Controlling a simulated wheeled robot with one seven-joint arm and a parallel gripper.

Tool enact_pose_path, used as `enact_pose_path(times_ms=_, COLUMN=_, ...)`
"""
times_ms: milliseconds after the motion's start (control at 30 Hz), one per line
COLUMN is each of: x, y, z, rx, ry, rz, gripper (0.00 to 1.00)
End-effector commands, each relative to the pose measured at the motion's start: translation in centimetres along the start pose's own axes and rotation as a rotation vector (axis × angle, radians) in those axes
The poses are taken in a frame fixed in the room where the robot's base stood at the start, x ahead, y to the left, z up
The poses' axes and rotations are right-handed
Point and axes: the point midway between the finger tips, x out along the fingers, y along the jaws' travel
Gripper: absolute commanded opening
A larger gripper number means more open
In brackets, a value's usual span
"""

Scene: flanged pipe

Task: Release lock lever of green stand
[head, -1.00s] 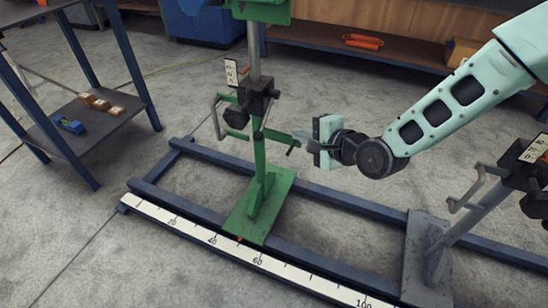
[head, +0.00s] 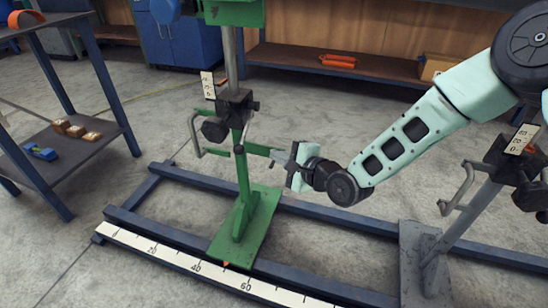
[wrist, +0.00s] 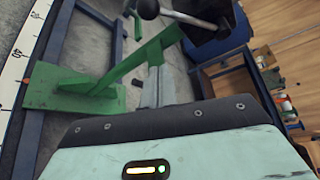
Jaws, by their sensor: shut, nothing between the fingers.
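The green stand (head: 246,205) stands upright on the blue rail frame. Its post carries a black clamp block (head: 236,106). In the wrist view a lever with a black ball (wrist: 148,9) shows at the top, beyond the fingers. My gripper (head: 277,157) is shut and empty, right of the post at about the ball's height, by the end of a green side bar. Its grey fingers also show in the wrist view (wrist: 157,86). Contact with the lever cannot be made out.
A grey stand (head: 428,255) with a similar clamp is at the right. A white scale strip (head: 180,262) runs along the front rail (head: 290,272). A blue-legged shelf table (head: 65,150) is at left. A workbench shelf (head: 380,70) is behind. Floor between the rails is clear.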

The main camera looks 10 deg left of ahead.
Motion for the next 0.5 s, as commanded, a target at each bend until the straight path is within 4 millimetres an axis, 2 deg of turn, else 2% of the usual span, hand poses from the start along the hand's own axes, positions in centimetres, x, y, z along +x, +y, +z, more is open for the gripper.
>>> enact_pose_path(times_ms=100, x=2.5, y=0.3, z=-0.1, rx=-0.003, ry=-0.002, rz=-0.002, gripper=0.0)
enact_pose_path(times_ms=400, x=7.7, y=0.3, z=-0.1, rx=-0.003, ry=-0.002, rz=-0.002, gripper=0.0)
enact_pose_path(times_ms=433, x=8.1, y=0.3, z=0.0, rx=-0.003, ry=-0.002, rz=-0.001, gripper=0.0)
enact_pose_path(times_ms=500, x=7.5, y=0.1, z=1.2, rx=-0.003, ry=-0.004, rz=0.001, gripper=0.0)
